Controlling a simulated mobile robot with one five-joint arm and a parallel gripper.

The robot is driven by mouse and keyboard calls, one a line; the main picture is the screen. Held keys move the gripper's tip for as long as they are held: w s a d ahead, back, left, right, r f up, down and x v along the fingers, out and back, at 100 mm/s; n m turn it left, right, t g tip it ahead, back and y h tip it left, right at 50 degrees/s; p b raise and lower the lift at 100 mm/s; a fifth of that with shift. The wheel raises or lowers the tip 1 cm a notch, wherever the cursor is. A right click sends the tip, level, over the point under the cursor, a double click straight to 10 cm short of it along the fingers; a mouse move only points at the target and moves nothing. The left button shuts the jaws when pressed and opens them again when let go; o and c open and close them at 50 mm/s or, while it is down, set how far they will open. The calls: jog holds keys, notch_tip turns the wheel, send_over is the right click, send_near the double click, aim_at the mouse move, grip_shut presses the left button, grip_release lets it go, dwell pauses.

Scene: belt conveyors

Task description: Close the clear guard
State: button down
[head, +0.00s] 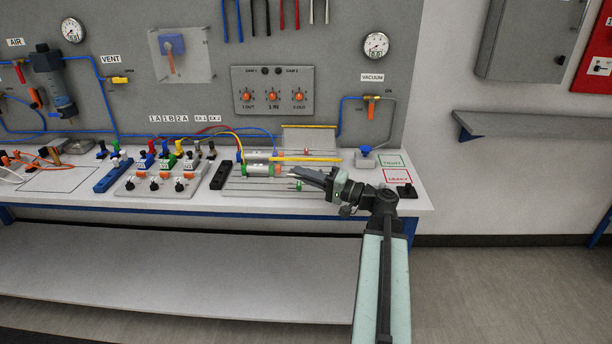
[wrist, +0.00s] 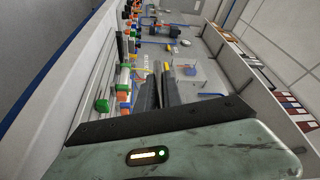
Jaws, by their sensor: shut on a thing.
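A see-through panel with a yellow top edge, which looks like the clear guard (head: 308,138), stands upright at the back of the bench. A yellow bar (head: 312,159) lies lower in front of it, above the cylinder rig (head: 258,170). My gripper (head: 292,170) reaches in from the right, low over the rig and just in front of the yellow bar. In the wrist view the dark fingers (wrist: 160,80) are close together, with a small yellow piece (wrist: 166,66) at their tips. What lies between the fingertips is too small to make out.
To the left are a black block (head: 221,175) and a valve panel (head: 160,178) with hoses. At the right are a blue-knobbed valve (head: 365,158) and the TIGHT (head: 391,161) and LEAKY (head: 397,176) marked areas.

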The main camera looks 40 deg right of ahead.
jog(key=shift+a+f, duration=0.1)
jog(key=shift+f, duration=0.15)
jog(key=c, duration=1.8)
grip_release()
jog(key=shift+s, duration=0.15)
jog(key=shift+o, duration=0.2)
jog(key=b+v, duration=0.1)
jog(key=v, duration=0.6)
jog(key=shift+s+d, duration=0.3)
jog(key=b+v, duration=0.1)
jog(key=v, duration=0.8)
jog(key=shift+f+b, duration=0.2)
jog(key=shift+b, duration=0.2)
